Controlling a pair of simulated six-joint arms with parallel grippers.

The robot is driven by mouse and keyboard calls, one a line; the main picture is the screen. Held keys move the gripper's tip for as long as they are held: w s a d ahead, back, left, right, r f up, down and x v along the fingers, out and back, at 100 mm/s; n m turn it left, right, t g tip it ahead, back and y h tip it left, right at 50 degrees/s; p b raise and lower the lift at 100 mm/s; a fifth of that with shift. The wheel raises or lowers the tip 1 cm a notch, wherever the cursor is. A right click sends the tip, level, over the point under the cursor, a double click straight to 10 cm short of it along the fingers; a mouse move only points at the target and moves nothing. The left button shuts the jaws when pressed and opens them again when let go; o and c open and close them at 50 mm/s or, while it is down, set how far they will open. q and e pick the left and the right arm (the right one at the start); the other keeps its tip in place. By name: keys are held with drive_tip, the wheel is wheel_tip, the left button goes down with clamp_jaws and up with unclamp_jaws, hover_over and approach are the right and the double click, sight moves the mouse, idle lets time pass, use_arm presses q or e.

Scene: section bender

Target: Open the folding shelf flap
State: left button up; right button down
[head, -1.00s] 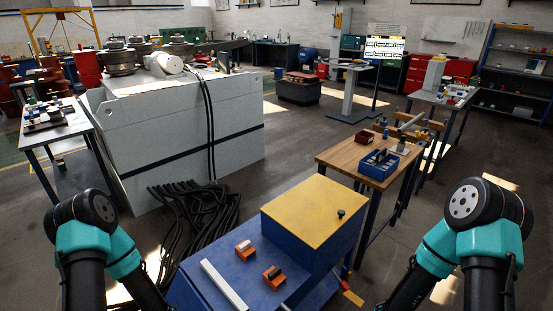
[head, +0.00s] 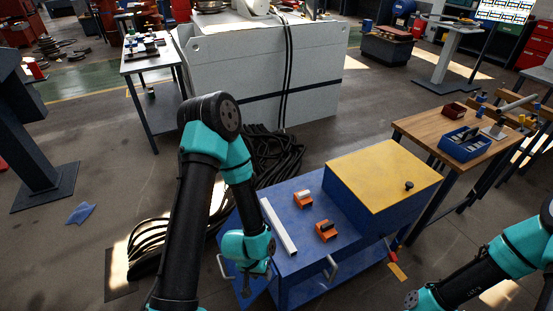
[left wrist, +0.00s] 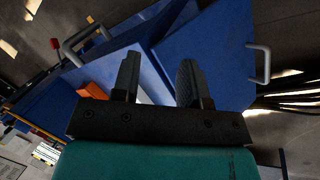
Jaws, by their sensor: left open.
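The blue folding shelf flap (head: 232,283), with a light grey handle (head: 221,266) on its outer edge, is at the left end of the blue cart (head: 290,255). It appears to hang down, though my left arm hides part of it. The left wrist view shows the blue flap panel (left wrist: 220,50) and its handle (left wrist: 265,62) right of the fingers. My left gripper (left wrist: 158,75) is open, with a gap between its fingers. It also shows in the head view (head: 262,272), beside the cart's left end, apart from the handle. My right gripper is out of view.
On the cart top are a white bar (head: 278,226), two orange blocks (head: 303,200) (head: 328,231) and a yellow-topped box (head: 383,180). Another grey handle (head: 332,268) is on the cart's front. Black cables (head: 275,150) lie behind it. A wooden table (head: 440,125) stands right.

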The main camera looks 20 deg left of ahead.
use_arm(q)
drive_tip(key=a+f+n+t, duration=0.1)
drive_tip(key=a+f+n, duration=0.2)
drive_tip(key=a, duration=1)
drive_tip(key=a+f+n+t+y, duration=0.1)
drive_tip(key=a+f+n, duration=0.2)
drive_tip(key=a, duration=1.1)
drive_tip(key=shift+s+a+f+n, duration=0.15)
drive_tip(key=shift+s+a+n, duration=0.15)
drive_tip(key=shift+n, duration=0.8)
drive_tip(key=shift+w+f, duration=0.1)
drive_tip(key=shift+f, duration=0.05)
drive_tip(key=x, duration=1.7)
drive_tip(key=shift+w+a, duration=0.1)
drive_tip(key=shift+a, duration=0.05)
drive_tip(key=shift+c, duration=0.5)
clamp_jaws()
